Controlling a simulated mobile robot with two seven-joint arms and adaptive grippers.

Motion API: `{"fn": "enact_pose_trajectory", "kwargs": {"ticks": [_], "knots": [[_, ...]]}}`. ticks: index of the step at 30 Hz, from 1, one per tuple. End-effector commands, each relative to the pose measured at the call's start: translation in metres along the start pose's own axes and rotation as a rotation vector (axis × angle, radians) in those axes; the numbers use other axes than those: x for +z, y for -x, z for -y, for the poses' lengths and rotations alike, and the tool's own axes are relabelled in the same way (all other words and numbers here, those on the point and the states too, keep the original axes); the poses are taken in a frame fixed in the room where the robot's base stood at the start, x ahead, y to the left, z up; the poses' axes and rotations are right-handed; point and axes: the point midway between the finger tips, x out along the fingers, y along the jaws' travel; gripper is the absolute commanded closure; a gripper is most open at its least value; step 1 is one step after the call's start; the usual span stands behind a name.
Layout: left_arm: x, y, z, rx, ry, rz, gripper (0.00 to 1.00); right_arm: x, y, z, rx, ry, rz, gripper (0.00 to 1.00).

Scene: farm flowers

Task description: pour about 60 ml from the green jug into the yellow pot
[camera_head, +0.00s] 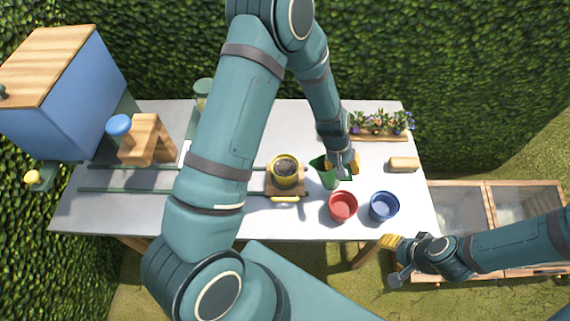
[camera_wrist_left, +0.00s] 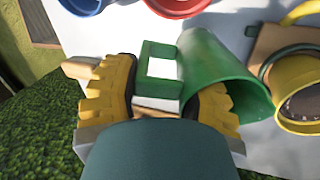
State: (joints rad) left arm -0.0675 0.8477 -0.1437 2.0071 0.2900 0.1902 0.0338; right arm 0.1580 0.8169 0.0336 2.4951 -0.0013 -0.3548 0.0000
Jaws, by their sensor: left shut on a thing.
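The green jug (camera_head: 328,179) is at the right half of the table, just right of the yellow pot. My left gripper (camera_head: 345,165) is shut on the jug at its handle side. In the left wrist view the green jug (camera_wrist_left: 205,60) lies between the yellow fingers, its wide mouth facing lower right; I cannot tell whether it is lifted or how far it tilts. The yellow pot (camera_head: 285,181) holds dark soil and sits on a small wooden carrier; it also shows in the left wrist view (camera_wrist_left: 300,125). My right gripper (camera_head: 391,243) is off the table's front edge, its opening unclear.
A red pot (camera_head: 343,206) and a blue pot (camera_head: 384,206) stand in front of the jug. A flower planter (camera_head: 380,137) and a small tan block (camera_head: 404,164) are behind and right. Green rails (camera_head: 130,190) run along the table's left. A blue box (camera_head: 90,90) is at far left.

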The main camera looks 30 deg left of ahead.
Motion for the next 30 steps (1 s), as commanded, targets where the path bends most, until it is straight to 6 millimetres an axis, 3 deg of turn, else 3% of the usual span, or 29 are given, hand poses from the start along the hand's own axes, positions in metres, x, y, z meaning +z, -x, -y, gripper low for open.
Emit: {"fn": "enact_pose_trajectory", "kwargs": {"ticks": [30], "knots": [[0.0,-0.026,-0.021,-0.297,-0.001,-0.001,0.97,0.0,-0.001,0.0,0.0,0.0,0.0,0.53]]}}
